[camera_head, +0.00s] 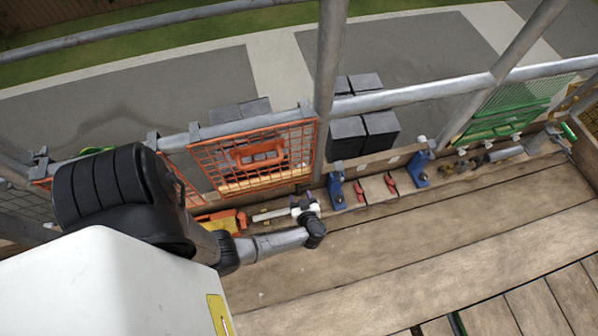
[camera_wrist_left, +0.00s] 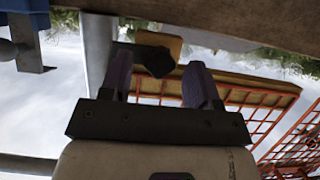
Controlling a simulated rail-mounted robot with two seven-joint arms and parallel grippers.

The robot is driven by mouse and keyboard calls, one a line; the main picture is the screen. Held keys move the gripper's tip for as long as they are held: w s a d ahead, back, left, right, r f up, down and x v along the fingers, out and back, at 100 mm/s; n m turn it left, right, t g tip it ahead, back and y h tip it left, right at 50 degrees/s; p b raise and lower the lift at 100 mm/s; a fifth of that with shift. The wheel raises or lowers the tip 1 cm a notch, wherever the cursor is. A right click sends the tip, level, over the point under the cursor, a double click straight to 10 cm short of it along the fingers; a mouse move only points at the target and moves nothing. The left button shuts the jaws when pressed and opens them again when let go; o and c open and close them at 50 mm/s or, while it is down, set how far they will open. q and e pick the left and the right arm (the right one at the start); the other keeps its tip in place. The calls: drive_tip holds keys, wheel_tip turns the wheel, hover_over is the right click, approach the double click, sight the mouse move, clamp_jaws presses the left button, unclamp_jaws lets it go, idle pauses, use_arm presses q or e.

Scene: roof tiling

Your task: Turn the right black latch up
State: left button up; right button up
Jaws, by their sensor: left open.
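My left gripper (camera_head: 303,205) is at the inner side of the scaffold, beside the orange mesh guard; its fingers are too small to make out in the head view. In the left wrist view, its two purple-grey fingers (camera_wrist_left: 157,66) stand apart. A small black piece (camera_wrist_left: 154,60) on a yellow-brown block (camera_wrist_left: 160,42) appears between the fingertips. It may be a black latch, but I cannot tell whether it is the right one, or whether the fingers touch it. No black latch can be clearly made out in the head view. My right gripper is out of view.
An orange mesh guard (camera_head: 250,155) stands behind the gripper. An orange tool (camera_head: 225,221) lies to its left. Blue brackets (camera_head: 337,187) and red handles (camera_head: 391,183) stand to its right. Dark tile stacks (camera_head: 380,133) are beyond the rail. The wooden planks (camera_head: 400,250) are mostly clear.

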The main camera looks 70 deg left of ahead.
use_arm(q)
drive_tip(key=shift+w+a+f, duration=0.1)
drive_tip(key=shift+a+f, duration=0.05)
drive_tip(key=shift+a, duration=0.25)
drive_tip(key=shift+d, duration=0.1)
